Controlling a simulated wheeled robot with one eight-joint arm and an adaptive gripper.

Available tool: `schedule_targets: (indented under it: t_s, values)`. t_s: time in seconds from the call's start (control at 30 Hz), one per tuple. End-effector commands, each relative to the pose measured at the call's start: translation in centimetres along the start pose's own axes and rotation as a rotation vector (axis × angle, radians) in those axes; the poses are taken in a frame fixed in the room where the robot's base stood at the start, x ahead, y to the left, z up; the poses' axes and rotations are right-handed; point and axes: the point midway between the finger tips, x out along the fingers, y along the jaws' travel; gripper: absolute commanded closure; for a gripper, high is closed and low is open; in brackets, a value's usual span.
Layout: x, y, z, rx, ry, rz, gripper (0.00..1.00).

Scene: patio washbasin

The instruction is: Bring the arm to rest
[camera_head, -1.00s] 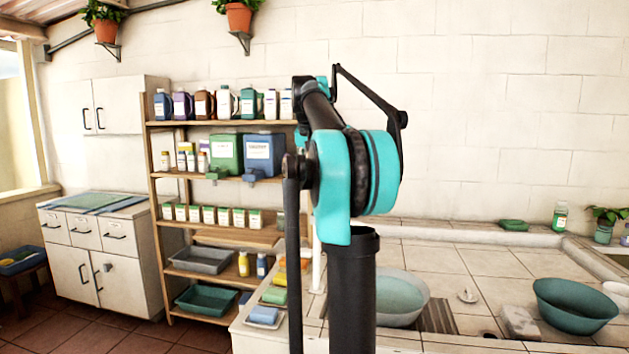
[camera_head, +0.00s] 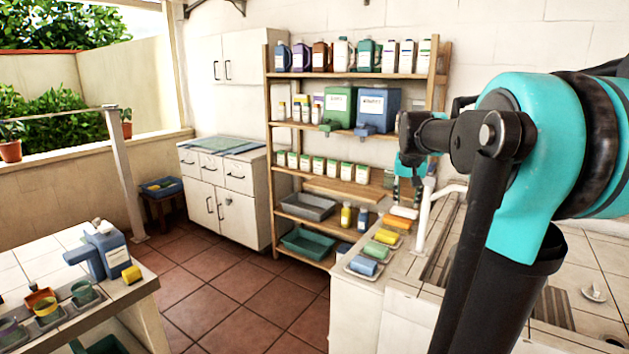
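My arm fills the right side of the head view, a teal joint and black links standing over the counter. A dark link reaches left from it to a small teal wrist. My gripper (camera_head: 405,188) hangs below that wrist, in front of the shelf's right end. It is small and partly lost against the shelf, so I cannot tell whether its fingers are open or shut. I see no object clearly held in it.
A counter with coloured sponges (camera_head: 386,237) on trays and a white tap post (camera_head: 424,215) lies below the gripper. A wooden shelf (camera_head: 355,187) with bottles stands behind. Tiled floor (camera_head: 240,290) between is clear.

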Motion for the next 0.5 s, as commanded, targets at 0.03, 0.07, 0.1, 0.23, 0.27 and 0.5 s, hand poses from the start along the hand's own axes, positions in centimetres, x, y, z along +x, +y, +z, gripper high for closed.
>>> schedule_targets:
  t_s: [0.03,0.07,0.1,0.23,0.27,0.5]
  values:
    - [1.8,-0.5,3.2,-0.031,-0.002,-0.013,0.65]
    - [2.7,-0.7,5.0,-0.050,-0.002,-0.021,0.65]
    - [4.0,-0.8,7.5,-0.075,-0.003,-0.030,0.65]
    - [7.8,-1.2,15.7,-0.152,-0.005,-0.062,0.65]
    - [8.6,-1.1,17.6,-0.170,-0.005,-0.069,0.65]
    - [12.9,-0.3,30.3,-0.281,-0.006,-0.114,0.65]
